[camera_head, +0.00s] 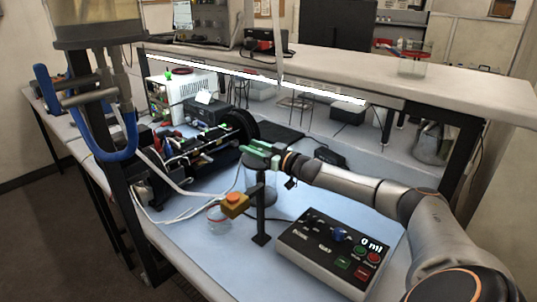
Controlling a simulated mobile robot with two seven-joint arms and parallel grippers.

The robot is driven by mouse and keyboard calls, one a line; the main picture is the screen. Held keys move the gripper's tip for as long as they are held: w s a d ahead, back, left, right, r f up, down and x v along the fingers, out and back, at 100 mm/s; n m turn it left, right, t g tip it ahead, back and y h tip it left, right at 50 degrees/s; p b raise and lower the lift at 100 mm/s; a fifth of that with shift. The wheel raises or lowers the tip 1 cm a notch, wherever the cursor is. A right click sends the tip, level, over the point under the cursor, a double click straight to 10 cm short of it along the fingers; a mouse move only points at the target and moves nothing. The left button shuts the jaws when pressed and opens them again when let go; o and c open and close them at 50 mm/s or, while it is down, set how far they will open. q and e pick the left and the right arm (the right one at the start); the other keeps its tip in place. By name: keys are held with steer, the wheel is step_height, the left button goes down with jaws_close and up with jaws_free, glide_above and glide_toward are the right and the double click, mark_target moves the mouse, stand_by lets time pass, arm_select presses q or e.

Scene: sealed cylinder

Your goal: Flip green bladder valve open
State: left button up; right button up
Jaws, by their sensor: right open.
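My right arm comes in from the right, and my right gripper (257,152) is over the middle of the bench, beside the black cylinder machine (235,127). Its two green fingers are apart, with nothing seen between them. A small bright green piece (168,75) shows at the top left of the white box (182,97), far to the left of and behind my right gripper. It may be the green bladder valve, but it is too small to tell its form or position. My left gripper is not in view.
A control box (338,249) with buttons and a "0 ml" display stands at the front right. Loose white tubes lie at left. A raised shelf (330,68) spans the back.

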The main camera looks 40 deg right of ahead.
steer(key=shift+s+d+f+b, duration=0.15)
steer(key=shift+s+b, duration=0.35)
steer(key=shift+s, duration=1.85)
steer(key=shift+s+d, duration=0.2)
steer(key=shift+s, duration=1)
steer(key=s+p, duration=0.1)
steer(key=s, duration=0.1)
steer(key=s+p, duration=0.2)
steer(key=shift+s+d+r, duration=0.2)
steer(key=shift+s, duration=0.15)
